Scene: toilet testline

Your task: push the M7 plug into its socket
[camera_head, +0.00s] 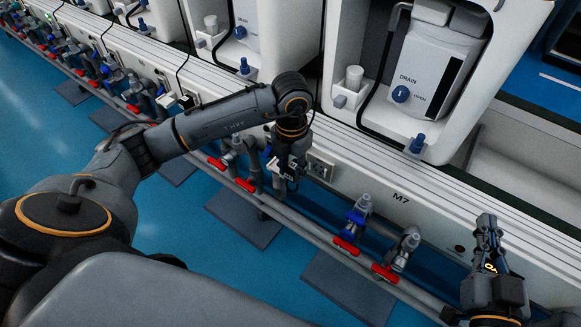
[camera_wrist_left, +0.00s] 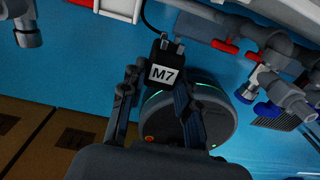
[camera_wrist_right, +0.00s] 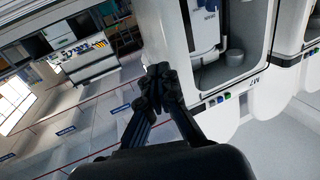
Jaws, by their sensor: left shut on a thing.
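The M7 plug (camera_wrist_left: 165,52) is a dark block with a white M7 label and metal prongs on its far end. My left gripper (camera_wrist_left: 157,84) is shut on it, and a black cable runs up beside it. In the head view my left gripper (camera_head: 284,172) points down close to the bench front, just left of a white socket panel (camera_head: 320,168); the plug is mostly hidden there. The prongs are in the open in the left wrist view, apart from any socket. My right gripper (camera_head: 488,228) points up at the right, fingers together and empty (camera_wrist_right: 160,82).
The M7 mark (camera_head: 401,197) is on the bench front, right of the panel. Below run a grey pipe with red-handled valves (camera_head: 346,245) and blue-collared taps (camera_head: 358,214). Toilet test units (camera_head: 425,80) stand on the bench. Blue floor (camera_head: 285,270) is open in front.

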